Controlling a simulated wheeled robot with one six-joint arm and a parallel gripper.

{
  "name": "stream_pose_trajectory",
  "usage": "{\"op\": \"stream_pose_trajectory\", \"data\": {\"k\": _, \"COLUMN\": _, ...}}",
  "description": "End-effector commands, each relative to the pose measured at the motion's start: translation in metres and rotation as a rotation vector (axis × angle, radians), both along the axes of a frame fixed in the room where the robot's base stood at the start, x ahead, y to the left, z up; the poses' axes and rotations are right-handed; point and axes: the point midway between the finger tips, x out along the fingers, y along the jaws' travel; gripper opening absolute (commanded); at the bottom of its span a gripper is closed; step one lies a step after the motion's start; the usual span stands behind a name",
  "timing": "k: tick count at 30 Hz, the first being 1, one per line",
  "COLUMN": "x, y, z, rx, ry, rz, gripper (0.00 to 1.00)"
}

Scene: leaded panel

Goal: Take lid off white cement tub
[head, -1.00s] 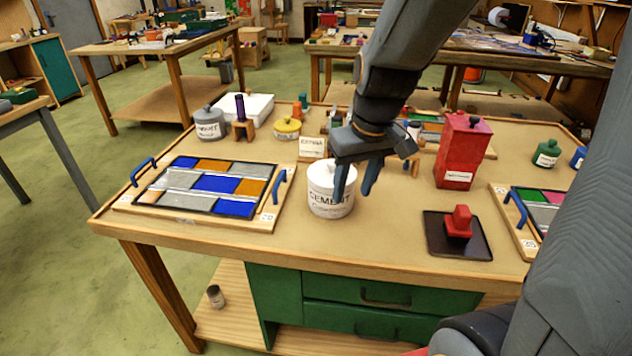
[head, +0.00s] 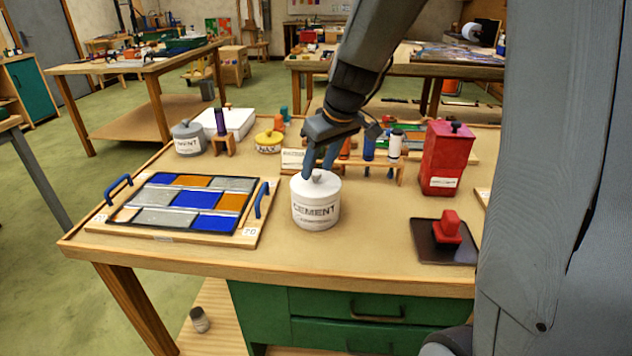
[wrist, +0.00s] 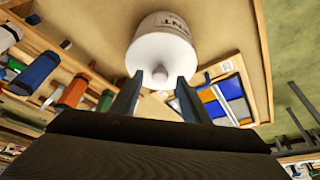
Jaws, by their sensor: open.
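The white cement tub (head: 316,211) stands upright on the workbench, its lettering facing the head camera. Its white lid (head: 322,184) is on, with a small grey-looking knob (head: 318,175) on top. In the wrist view the lid (wrist: 160,55) shows with the knob (wrist: 160,74) near its middle. My gripper (head: 319,172) is above the lid, pointing down. It is open, and its blue-grey fingers stand on either side of the knob in the wrist view (wrist: 154,92). I cannot tell whether a finger touches the knob.
A leaded panel (head: 250,229) on a board with blue handles lies left. A red canister (head: 446,158) and a red-handled block on a dark plate (head: 452,251) stand right. A rack of bottles (head: 375,166) is behind the tub. A grey tub (head: 187,139) is back left. Bare bench surrounds the tub's front.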

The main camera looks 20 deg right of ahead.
Motion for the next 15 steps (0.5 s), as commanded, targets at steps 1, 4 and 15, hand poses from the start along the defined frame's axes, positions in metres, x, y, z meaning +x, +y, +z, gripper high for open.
{"op": "stream_pose_trajectory", "data": {"k": 1, "x": 0.0012, "y": 0.001, "z": -0.0049, "rx": 0.0, "ry": 0.002, "rz": 0.0, "gripper": 0.42}}
{"op": "stream_pose_trajectory", "data": {"k": 4, "x": 0.0033, "y": 0.0016, "z": -0.0092, "rx": -0.001, "ry": -0.001, "rz": 0.001, "gripper": 0.42}}
{"op": "stream_pose_trajectory", "data": {"k": 15, "x": 0.0036, "y": 0.0015, "z": -0.0102, "rx": -0.001, "ry": -0.001, "rz": 0.001, "gripper": 0.2}}
